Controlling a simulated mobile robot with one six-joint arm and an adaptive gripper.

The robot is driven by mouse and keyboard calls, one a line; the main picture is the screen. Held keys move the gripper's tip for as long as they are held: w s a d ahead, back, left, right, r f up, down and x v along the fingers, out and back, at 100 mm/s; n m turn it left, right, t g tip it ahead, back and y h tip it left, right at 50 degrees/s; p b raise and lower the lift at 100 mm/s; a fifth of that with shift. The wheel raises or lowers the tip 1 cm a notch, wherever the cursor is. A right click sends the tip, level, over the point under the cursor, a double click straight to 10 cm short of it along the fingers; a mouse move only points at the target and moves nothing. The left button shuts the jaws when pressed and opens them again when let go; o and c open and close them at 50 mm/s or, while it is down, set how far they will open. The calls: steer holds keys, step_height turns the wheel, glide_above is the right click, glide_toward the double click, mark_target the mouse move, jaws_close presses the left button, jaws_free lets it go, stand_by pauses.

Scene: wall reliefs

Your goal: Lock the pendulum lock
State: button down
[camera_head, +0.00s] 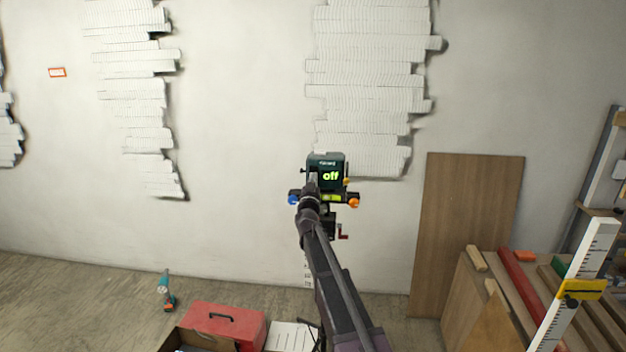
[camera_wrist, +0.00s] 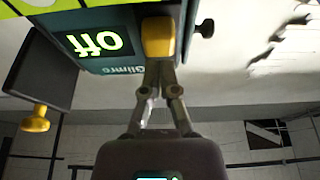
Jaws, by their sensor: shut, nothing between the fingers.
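The dark teal level device (camera_head: 326,163) stands at the wall on a mount and its display reads "off" in green. The device also shows upside down in the wrist view (camera_wrist: 118,64), with the same lit "off". A yellow rounded piece (camera_wrist: 158,37), seemingly the lock, sits on its face beside the display. My gripper (camera_wrist: 160,68) is shut and empty, its tips right at the end of this piece; I cannot tell whether they touch. In the head view my gripper (camera_head: 312,184) is in front of the device's left part and hides the piece.
A yellow knob (camera_wrist: 36,119) and a black knob (camera_wrist: 205,28) stick out nearby. The mount has a blue knob (camera_head: 293,199) and an orange knob (camera_head: 354,203). A wooden board (camera_head: 468,220) leans right.

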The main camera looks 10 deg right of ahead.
steer(key=shift+r+p, duration=1.3)
steer(key=shift+r, duration=0.25)
steer(key=b+v, duration=0.3)
steer(key=v, duration=0.7)
steer(key=shift+f+b, duration=0.2)
steer(key=shift+b, duration=0.15)
steer(key=shift+a+f, duration=0.1)
steer(key=shift+a, duration=0.05)
